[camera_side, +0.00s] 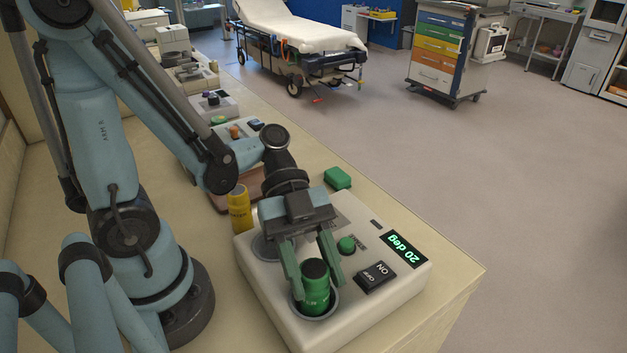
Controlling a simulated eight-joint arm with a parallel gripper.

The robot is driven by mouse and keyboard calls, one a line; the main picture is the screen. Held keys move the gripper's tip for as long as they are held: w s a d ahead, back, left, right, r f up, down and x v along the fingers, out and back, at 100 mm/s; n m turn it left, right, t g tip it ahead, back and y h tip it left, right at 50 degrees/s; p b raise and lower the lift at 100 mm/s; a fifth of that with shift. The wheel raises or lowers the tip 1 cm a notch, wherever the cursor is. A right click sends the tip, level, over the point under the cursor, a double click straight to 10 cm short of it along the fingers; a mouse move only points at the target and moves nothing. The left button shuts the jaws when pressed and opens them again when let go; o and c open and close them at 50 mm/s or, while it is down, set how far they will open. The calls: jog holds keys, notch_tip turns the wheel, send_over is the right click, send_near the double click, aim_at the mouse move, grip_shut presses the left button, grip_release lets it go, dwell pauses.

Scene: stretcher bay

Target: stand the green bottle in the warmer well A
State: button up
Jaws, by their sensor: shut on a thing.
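The green bottle (316,292), with a black cap, is upright at the front well (334,305) of the white warmer (270,300). Its lower part is inside the well's grey ring; I cannot tell whether it rests on the bottom. My gripper (317,283) points down with its green fingers on either side of the bottle, shut on it. Another well (262,247) shows partly behind my gripper. I cannot read which well is marked A.
The warmer has a green knob (346,244), a black ON/OFF switch (375,277) and a display (405,250) reading 20 deg. A yellow bottle (239,212) stands behind it. A green box (338,178) lies near the counter's edge. The counter's right front corner (455,285) is clear.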

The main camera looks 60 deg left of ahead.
jog(key=shift+f, duration=0.1)
jog(key=o, duration=0.9)
